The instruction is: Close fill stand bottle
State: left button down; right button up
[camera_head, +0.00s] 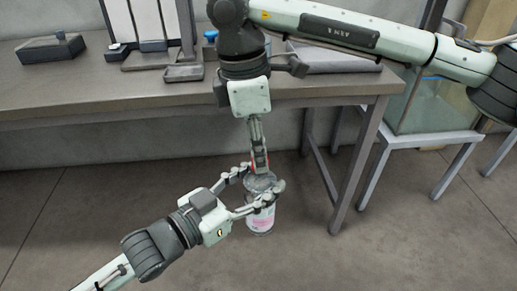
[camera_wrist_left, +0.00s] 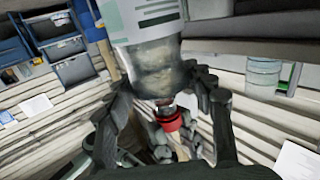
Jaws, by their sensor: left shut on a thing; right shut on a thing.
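The bottle also shows in the left wrist view (camera_wrist_left: 150,25), where the picture is upside down. My right gripper (camera_head: 259,163) points down from above and is shut on a red cap (camera_wrist_left: 172,121), right at the bottle's mouth. Whether the cap is seated on the neck cannot be told; fingers hide part of it.
The bench (camera_head: 110,96) stands behind the grippers, with a dark block (camera_head: 50,47), a small tray (camera_head: 184,73) and an upright stand on it. A glass tank (camera_head: 425,105) on a pale stand is at the right. The floor around the bottle is clear.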

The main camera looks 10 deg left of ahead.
jog(key=o, duration=0.7)
jog(key=shift+o, duration=0.2)
jog(key=shift+r, duration=0.1)
jog(key=shift+r, duration=2.2)
jog(key=shift+c, duration=0.4)
